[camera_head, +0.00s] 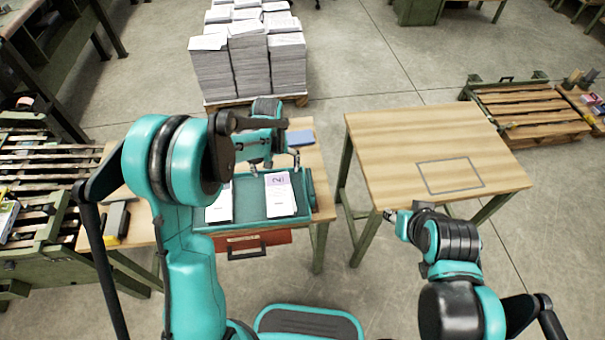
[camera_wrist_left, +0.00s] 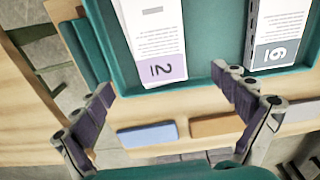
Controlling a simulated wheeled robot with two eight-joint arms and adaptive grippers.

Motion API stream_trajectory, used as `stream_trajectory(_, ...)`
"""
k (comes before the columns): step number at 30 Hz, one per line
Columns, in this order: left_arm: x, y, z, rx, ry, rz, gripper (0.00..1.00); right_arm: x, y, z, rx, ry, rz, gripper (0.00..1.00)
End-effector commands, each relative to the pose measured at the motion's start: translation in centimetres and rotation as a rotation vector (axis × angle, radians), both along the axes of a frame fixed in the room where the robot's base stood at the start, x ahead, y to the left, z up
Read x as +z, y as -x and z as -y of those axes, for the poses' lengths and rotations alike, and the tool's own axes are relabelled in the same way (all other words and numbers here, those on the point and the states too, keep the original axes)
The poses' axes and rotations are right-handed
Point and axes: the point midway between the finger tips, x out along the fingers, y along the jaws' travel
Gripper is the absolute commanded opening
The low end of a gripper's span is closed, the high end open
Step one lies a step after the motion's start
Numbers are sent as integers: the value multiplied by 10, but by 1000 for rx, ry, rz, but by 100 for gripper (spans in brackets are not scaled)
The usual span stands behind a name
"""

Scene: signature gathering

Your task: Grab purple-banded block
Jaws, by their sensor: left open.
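The purple-banded block (camera_head: 282,198) is white with printed text and lies in a teal tray (camera_head: 252,207) on the left table. In the left wrist view the purple-banded block (camera_wrist_left: 152,40) shows its band and a "2" at the near end. My left gripper (camera_head: 274,166) is open and empty above that banded end. In its wrist view the left gripper's fingers (camera_wrist_left: 165,98) stand wide apart, with the banded end ahead between them. A grey-banded white block (camera_wrist_left: 277,30) lies beside it in the tray. My right gripper (camera_head: 395,214) is near the right table's front edge; its fingers are too small to read.
A blue item (camera_wrist_left: 147,134) and a brown item (camera_wrist_left: 216,125) lie on the table beside the tray. The right table (camera_head: 400,150) is bare except for a marked rectangle. Paper stacks (camera_head: 248,60) stand behind. A dark tool (camera_head: 117,222) lies at the left table's edge.

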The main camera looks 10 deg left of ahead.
Motion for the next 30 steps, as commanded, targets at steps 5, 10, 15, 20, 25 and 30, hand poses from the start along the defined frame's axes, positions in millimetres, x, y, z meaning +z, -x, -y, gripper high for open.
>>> stream_trajectory(5, -18, -2, 0, 7, -1, -14, 97, -4, 0, 0, 0, 0, 0, 40)
stream_trajectory(10, -37, -2, 0, 6, 0, -13, 97, -12, 0, 0, 0, 0, -1, 40)
stream_trajectory(15, -56, 2, -1, 6, 0, -13, 97, -23, 0, 0, 0, 0, 0, 40)
stream_trajectory(20, -81, 4, -2, 6, -1, -12, 97, -36, 0, 0, 0, 0, 0, 40)
stream_trajectory(25, -85, 4, -2, 6, -1, -12, 97, -36, 0, 0, 0, 0, 0, 40)
stream_trajectory(30, -84, 4, -2, 6, -1, -12, 82, -35, 0, 0, 0, 0, 0, 40)
